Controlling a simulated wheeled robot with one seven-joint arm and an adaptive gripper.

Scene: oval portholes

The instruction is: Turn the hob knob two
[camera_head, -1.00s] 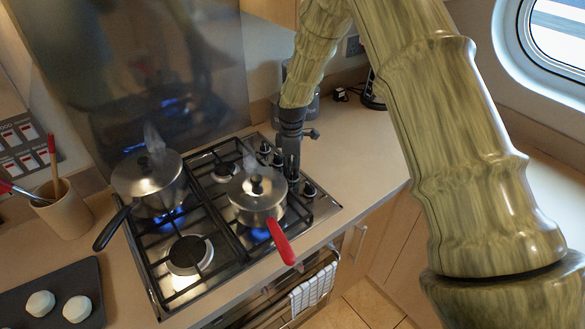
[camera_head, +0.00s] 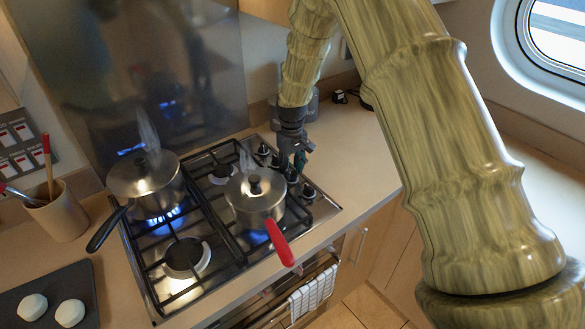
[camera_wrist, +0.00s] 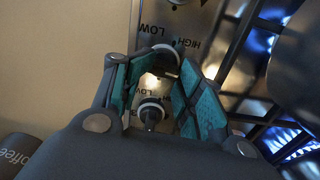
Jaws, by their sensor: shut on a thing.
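The hob (camera_head: 330,210) has a row of several dark knobs along its right side. My gripper (camera_head: 293,166) points down onto this row and is shut on one of the middle knobs (camera_head: 291,174). In the wrist view, my gripper's teal finger pads (camera_wrist: 150,75) stand either side of a dark knob (camera_wrist: 167,57) with a pale ring. A second knob (camera_wrist: 150,112) shows closer to the palm, between the fingers. The front knob (camera_head: 308,192) and the rear knob (camera_head: 263,149) are free. The held knob is partly hidden by the fingers, and its number cannot be read.
A red-handled pan (camera_head: 255,198) stands on the hob close left of my gripper. A black-handled pot (camera_head: 147,185) steams over a blue flame farther left. Bare worktop (camera_head: 350,150) lies right of the knobs. A coffee canister (camera_wrist: 12,150) shows at the wrist view's lower left.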

